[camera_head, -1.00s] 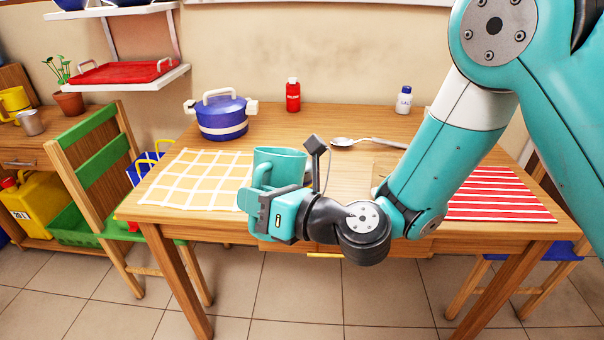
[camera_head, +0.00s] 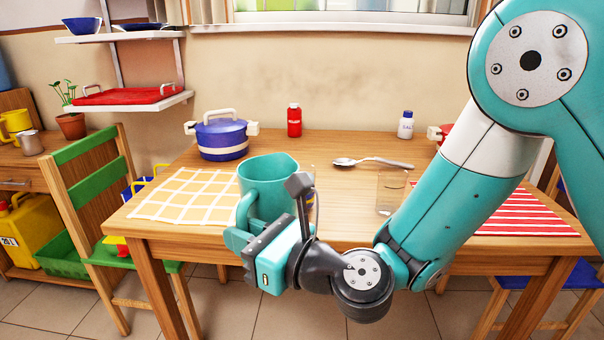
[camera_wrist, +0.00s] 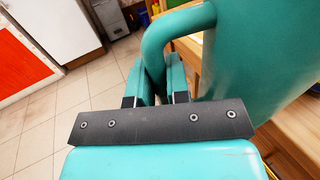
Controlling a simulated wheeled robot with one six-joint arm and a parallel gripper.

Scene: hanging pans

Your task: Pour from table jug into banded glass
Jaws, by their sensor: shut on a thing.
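The teal jug (camera_head: 268,178) is held upright in front of the table's near edge, or just over it; I cannot tell which. My gripper (camera_head: 242,236) is shut on the jug's handle. In the wrist view the fingers (camera_wrist: 159,85) close around the handle (camera_wrist: 176,30), and the jug's wall (camera_wrist: 262,50) fills the right side. A clear glass (camera_head: 391,192) stands on the table right of the jug, partly behind my arm. I cannot make out a band on it. The jug's inside is mostly hidden.
The wooden table (camera_head: 322,190) carries a blue pot (camera_head: 221,140), a red bottle (camera_head: 294,121), a salt bottle (camera_head: 405,125), a spoon (camera_head: 372,162), a yellow checked mat (camera_head: 188,198) and a red striped mat (camera_head: 520,212). A chair (camera_head: 95,180) stands at the left.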

